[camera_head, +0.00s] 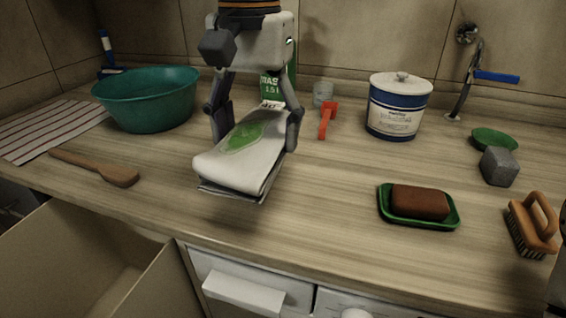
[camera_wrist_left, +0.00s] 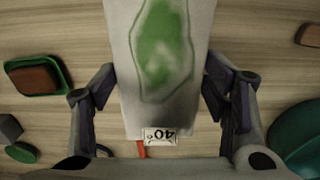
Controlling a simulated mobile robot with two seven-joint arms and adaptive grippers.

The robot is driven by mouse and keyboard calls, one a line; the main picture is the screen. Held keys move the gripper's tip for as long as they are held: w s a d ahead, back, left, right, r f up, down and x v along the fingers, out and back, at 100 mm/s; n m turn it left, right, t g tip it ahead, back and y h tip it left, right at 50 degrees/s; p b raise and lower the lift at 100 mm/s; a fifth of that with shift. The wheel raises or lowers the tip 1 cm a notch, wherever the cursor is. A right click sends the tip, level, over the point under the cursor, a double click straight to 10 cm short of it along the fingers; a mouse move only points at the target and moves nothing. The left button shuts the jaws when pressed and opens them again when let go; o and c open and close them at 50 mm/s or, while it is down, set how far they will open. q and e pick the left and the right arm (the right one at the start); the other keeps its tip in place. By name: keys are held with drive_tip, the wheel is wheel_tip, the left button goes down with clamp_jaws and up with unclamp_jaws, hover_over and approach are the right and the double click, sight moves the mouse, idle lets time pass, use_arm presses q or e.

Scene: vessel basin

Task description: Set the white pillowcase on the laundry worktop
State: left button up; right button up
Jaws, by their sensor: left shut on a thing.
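The white pillowcase (camera_head: 215,163) is a folded, flat bundle with a green patch on top. It hangs tilted from my left gripper (camera_head: 256,138), over the middle of the wooden laundry worktop (camera_head: 330,205), its near end close to the front edge. I cannot tell whether its underside touches the wood. My left gripper is shut on it, one finger at each side. In the left wrist view the pillowcase (camera_wrist_left: 165,15) lies between the fingers, and a small white label marked 40 (camera_wrist_left: 159,135) shows at its end.
A green soap dish (camera_head: 385,205), grey block (camera_head: 498,166) and brush (camera_head: 532,226) are right. An open drawer (camera_head: 75,260) lies below left.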

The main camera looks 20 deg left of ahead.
sight(281, 107)
use_arm(q)
drive_tip(key=w+f, duration=0.2)
drive_tip(key=w+d+f, duration=0.1)
drive_tip(key=w+f, duration=0.3)
drive_tip(key=f, duration=0.1)
drive_tip(key=shift+w+d, duration=0.15)
drive_tip(key=shift+w, duration=0.15)
drive_tip(key=shift+f, duration=1.6)
drive_tip(key=o, duration=1.4)
drive_tip(key=shift+c, duration=0.2)
wheel_tip(281, 107, up, 12)
drive_tip(key=shift+r, duration=0.15)
